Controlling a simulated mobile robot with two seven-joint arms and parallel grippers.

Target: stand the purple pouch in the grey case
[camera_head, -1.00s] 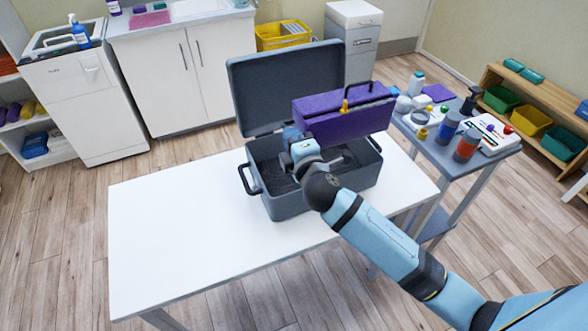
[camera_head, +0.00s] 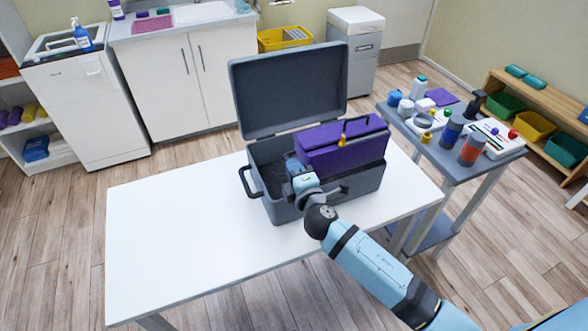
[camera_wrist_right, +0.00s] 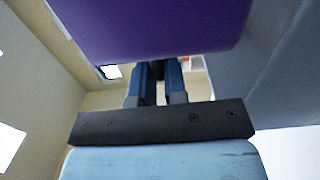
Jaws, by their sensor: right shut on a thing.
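The purple pouch (camera_head: 345,152), box-shaped with a dark handle and a yellow tab on top, is upright over the right part of the open grey case (camera_head: 284,212). Its lower part is at about the case's rim. I cannot tell how far it is inside, and its underside is hidden in the head view. My right gripper (camera_head: 294,165) is shut on the pouch at its left end. In the right wrist view the pouch (camera_wrist_right: 150,28) fills the top, above the blue fingers (camera_wrist_right: 156,84). My left gripper is not in view.
The case's raised lid (camera_head: 290,92) stands behind the pouch. The white table (camera_head: 180,235) is bare to the left. A grey-blue trolley (camera_head: 478,170) crowded with bottles and small items stands close on the right.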

